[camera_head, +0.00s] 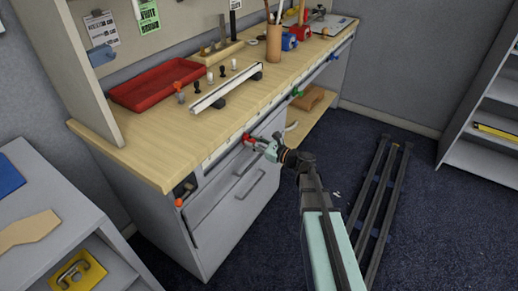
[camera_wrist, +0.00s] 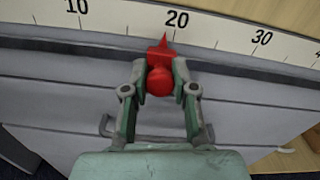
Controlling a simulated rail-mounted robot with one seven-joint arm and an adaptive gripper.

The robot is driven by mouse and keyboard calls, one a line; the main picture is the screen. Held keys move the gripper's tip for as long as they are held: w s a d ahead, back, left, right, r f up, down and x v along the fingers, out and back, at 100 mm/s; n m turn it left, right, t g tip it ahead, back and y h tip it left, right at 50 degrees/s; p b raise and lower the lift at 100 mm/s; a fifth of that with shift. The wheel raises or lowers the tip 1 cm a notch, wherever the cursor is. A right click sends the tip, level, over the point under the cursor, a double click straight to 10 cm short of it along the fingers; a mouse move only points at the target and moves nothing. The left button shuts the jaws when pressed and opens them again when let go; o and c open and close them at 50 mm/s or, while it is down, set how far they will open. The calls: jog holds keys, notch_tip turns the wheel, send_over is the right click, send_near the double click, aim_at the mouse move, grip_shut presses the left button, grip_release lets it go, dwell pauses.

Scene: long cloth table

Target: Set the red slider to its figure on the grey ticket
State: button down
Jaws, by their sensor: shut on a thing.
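The red slider (camera_wrist: 160,68) sits on the front-edge rail, its pointed tip up against the white number scale (camera_wrist: 216,30). The tip stands just left of the 20 mark. My gripper (camera_wrist: 160,82) is shut on the slider's round red knob, with one finger on each side. In the head view the red slider (camera_head: 248,138) shows at the bench's front edge, with my gripper (camera_head: 258,143) at it. A pale grey-white ticket (camera_head: 101,27) hangs on the back panel; its print is too small to read.
A green ticket (camera_head: 148,15) hangs beside the pale one. Drawers (camera_head: 235,205) lie below. A red tray (camera_head: 158,84) stands on the bench.

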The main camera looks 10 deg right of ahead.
send_near(258, 123)
jog(key=x, duration=0.5)
jog(key=shift+r+p, duration=0.1)
jog(key=shift+p, duration=0.3)
jog(key=c, duration=0.9)
grip_release()
jog(key=shift+a, duration=0.1)
jog(key=shift+s, duration=0.15)
jog(key=v, duration=1.2)
